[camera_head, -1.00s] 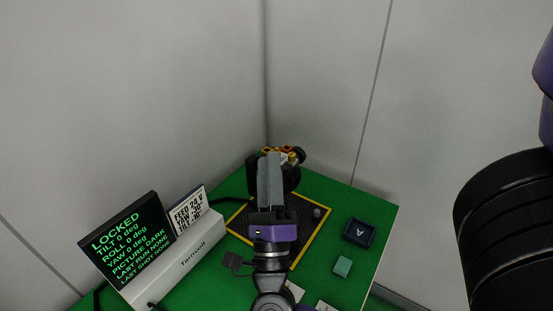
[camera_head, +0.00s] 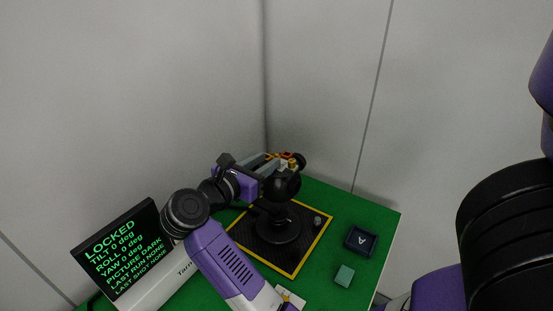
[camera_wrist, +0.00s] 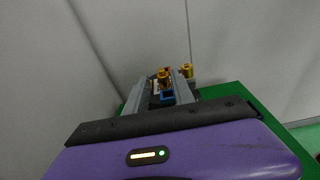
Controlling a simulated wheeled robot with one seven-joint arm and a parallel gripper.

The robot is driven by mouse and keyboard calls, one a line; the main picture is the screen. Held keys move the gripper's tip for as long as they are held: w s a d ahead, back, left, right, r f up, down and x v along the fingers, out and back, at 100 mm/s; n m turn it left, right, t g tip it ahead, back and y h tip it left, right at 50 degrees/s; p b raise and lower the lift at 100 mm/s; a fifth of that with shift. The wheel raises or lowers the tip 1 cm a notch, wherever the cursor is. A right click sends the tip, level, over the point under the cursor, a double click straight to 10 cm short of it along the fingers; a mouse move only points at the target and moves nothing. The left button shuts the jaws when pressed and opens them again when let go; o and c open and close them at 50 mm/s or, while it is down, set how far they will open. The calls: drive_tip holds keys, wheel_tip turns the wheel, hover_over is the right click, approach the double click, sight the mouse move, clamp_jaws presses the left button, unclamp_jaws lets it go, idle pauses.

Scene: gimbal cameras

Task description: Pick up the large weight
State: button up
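Two brass-coloured cylinders that look like weights show in the wrist view, one (camera_wrist: 164,77) between my fingers' outlines and one (camera_wrist: 187,71) just right of the right finger. I cannot tell for sure which is the large weight. They sit on the camera gimbal (camera_head: 283,185), a black ball-shaped head on a round base, with brass and orange parts on top (camera_head: 288,161). My gripper (camera_head: 272,162) reaches from the left to the top of the gimbal. It also shows in the wrist view (camera_wrist: 160,84), fingers apart. I see no contact with a weight.
The gimbal stands on a black mat with a yellow border (camera_head: 292,276) on a green table (camera_head: 380,212). A navy tray marked A (camera_head: 361,239) and a teal block (camera_head: 344,275) lie to the right. A display reading LOCKED (camera_head: 125,250) stands at left. Grey walls close off the back.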

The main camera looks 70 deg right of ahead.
sight(277, 154)
drive_tip(key=p+x, duration=0.1)
drive_tip(key=x, duration=0.4)
drive_tip(key=shift+s+f+p, duration=0.15)
drive_tip(key=shift+p, duration=0.25)
drive_tip(key=shift+c, duration=0.2)
clamp_jaws()
